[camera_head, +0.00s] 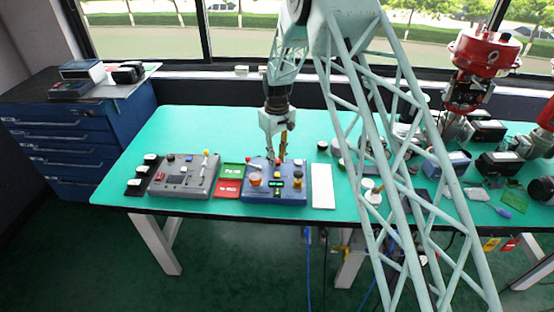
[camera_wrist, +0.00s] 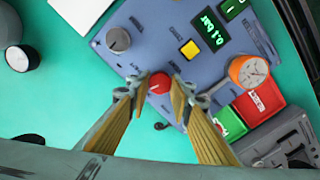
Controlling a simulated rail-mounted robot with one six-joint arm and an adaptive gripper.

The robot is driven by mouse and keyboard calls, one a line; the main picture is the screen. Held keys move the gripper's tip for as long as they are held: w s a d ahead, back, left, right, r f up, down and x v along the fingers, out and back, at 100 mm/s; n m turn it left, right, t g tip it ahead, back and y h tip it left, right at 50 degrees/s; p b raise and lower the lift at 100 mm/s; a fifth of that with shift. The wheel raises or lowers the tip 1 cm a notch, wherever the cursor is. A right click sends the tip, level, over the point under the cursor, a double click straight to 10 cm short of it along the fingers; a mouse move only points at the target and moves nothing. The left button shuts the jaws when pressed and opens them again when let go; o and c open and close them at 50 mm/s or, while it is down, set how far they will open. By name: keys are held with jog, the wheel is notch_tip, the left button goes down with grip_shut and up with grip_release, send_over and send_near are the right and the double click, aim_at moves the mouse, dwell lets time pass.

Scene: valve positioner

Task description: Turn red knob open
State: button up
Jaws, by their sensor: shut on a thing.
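The red knob (camera_wrist: 159,83) sits on the blue control box (camera_wrist: 150,45), near its edge in the wrist view. My gripper (camera_wrist: 157,88) is over it, with one finger on each side of the knob, shut on it. In the head view my gripper (camera_head: 278,155) points down at the back of the blue box (camera_head: 275,192), and the knob is too small and covered there to make out clearly. The box also carries a grey knob (camera_wrist: 118,40), a yellow button (camera_wrist: 190,49), a green display reading about 0.1 bar (camera_wrist: 209,28) and an orange-rimmed gauge (camera_wrist: 248,70).
A grey control box (camera_head: 186,177) stands left of the blue box, with green and red plates (camera_head: 229,187) between them. A white block (camera_head: 322,187) lies to the right. My arm hides part of the cluttered right side of the green table (camera_head: 215,120).

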aim_at(277, 160)
jog(key=shift+n, duration=1.6)
jog(key=o, duration=0.9)
jog(key=shift+r, duration=0.15)
notch_tip(277, 160, up, 12)
jog(key=shift+f, duration=0.15)
